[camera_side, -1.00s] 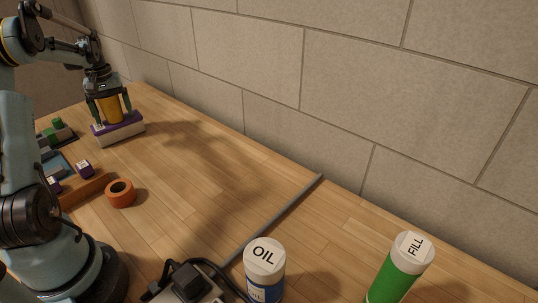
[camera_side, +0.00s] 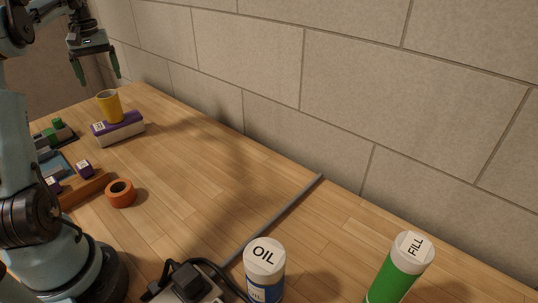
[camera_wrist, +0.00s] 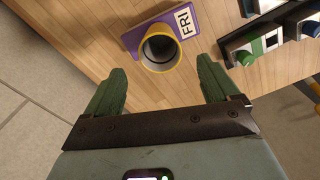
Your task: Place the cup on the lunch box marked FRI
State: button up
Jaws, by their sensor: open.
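The yellow cup (camera_side: 109,106) stands upright on the purple-topped lunch box (camera_side: 124,128) at the far left of the table in the side view. In the wrist view the cup (camera_wrist: 160,48) sits on the purple lid (camera_wrist: 205,18), beside a white label reading FRI. My gripper (camera_side: 98,82) is above the cup, apart from it and empty. Its green fingers are spread wide in the wrist view (camera_wrist: 160,82), with the cup beyond them.
An orange ring (camera_side: 120,193) lies on the table near a wooden edge. An OIL bottle (camera_side: 264,268) and a FILL bottle (camera_side: 399,270) stand in front. A grey rod (camera_side: 275,217) crosses the table, whose middle is otherwise clear.

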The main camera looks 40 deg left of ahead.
jog(key=w+d+r+m+t+y, duration=0.1)
jog(key=w+d+m, duration=0.25)
jog(key=d, duration=0.75)
jog(key=w+d+r+m+t+y, duration=0.1)
jog(key=w+d+r+m+t, duration=0.2)
jog(key=d, duration=0.7)
jog(key=s+d+f+m+t, duration=0.1)
jog(key=s+d+f+m, duration=0.1)
jog(key=d, duration=0.5)
jog(key=s+d+f+m+t+h, duration=0.1)
jog(key=d+f+m, duration=0.1)
jog(key=d, duration=0.5)
jog(key=s+d+f+m+t+h, duration=0.1)
jog(key=s+d+f+m, duration=0.1)
jog(key=d, duration=0.5)
notch_tip(320, 180, down, 3)
jog(key=shift+s+r+m, duration=0.2)
jog(key=shift+s+m, duration=0.1)
jog(key=shift+m, duration=0.15)
